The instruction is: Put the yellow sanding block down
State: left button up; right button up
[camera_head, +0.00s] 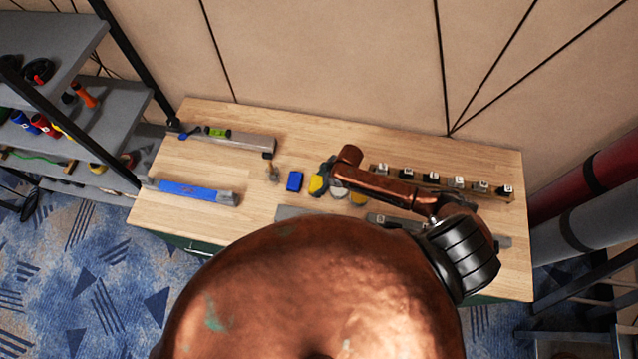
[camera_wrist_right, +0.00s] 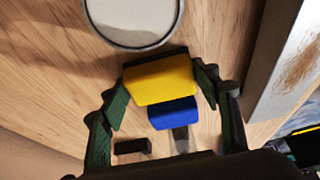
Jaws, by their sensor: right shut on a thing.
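The yellow sanding block (camera_wrist_right: 160,79) is between the fingers of my right gripper (camera_wrist_right: 163,98) in the right wrist view. The gripper is shut on it. In the head view, the yellow block (camera_head: 316,185) shows beside the dark fingers of my right gripper (camera_head: 325,176), low over the wooden workbench (camera_head: 240,231). I cannot tell whether it touches the top. A blue block (camera_head: 294,181) lies just left of it, and it also shows in the right wrist view (camera_wrist_right: 173,114). My left gripper is not in view.
A round, pale-topped thing (camera_wrist_right: 135,22) is close to the yellow block. A grey metal bar (camera_wrist_right: 280,60) lies at one side. A spirit level (camera_head: 218,132), a blue-handled tool (camera_head: 190,191) and a rack of small pieces (camera_head: 440,182) occupy the bench.

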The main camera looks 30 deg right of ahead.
jog(key=shift+f, duration=0.1)
jog(key=o, duration=1)
jog(key=shift+o, duration=0.2)
jog(key=v, duration=1.2)
